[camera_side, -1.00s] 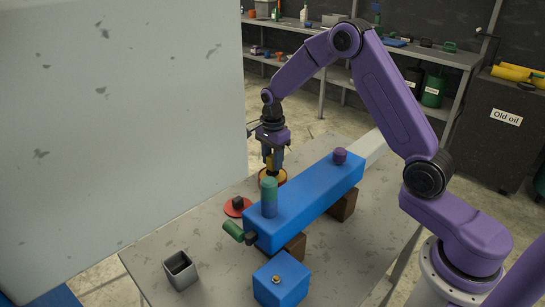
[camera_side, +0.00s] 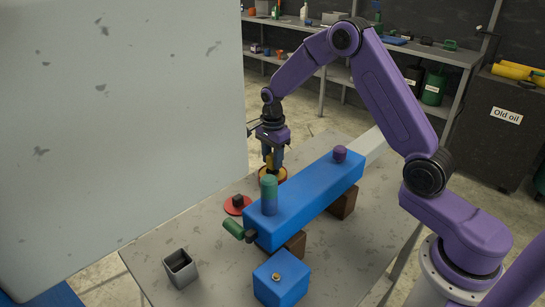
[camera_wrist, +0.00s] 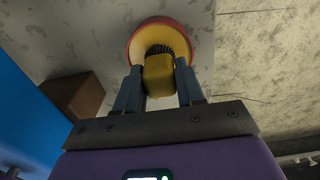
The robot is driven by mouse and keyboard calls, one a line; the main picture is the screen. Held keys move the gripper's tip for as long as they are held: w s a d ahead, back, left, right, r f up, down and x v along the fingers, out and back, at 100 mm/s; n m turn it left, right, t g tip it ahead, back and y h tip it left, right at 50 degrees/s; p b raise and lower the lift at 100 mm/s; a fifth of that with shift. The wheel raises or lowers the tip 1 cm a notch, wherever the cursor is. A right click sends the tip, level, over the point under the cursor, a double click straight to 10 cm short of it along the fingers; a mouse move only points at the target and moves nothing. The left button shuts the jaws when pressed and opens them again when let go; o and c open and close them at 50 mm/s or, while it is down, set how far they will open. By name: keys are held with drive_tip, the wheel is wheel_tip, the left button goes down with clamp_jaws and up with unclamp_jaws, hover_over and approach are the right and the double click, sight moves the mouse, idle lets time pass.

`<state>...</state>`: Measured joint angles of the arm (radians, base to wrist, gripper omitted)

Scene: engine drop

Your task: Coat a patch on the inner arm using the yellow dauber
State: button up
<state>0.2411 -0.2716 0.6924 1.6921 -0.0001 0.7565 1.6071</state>
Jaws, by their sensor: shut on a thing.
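My gripper (camera_side: 272,161) points down behind the blue beam, and its fingers are shut on the yellow dauber (camera_wrist: 159,77). In the wrist view the dauber's yellow block sits between the two fingers (camera_wrist: 159,88). Its dark bristled end is at a round yellow dish with a red rim (camera_wrist: 190,32); I cannot tell how deep it sits. The same dish (camera_side: 281,176) shows in the side view, partly hidden. I cannot tell which face is the inner arm.
A red disc with a dark block (camera_side: 237,205) lies left of the beam. A green cylinder (camera_side: 233,229) is at its near end. A grey open box (camera_side: 180,270) and a blue cube (camera_side: 281,279) stand in front. A large pale panel (camera_side: 110,130) fills the left.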

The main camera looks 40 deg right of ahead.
sight(272, 155)
drive_tip(key=shift+f, duration=0.4)
idle(1.1)
drive_tip(key=shift+r, duration=3.55)
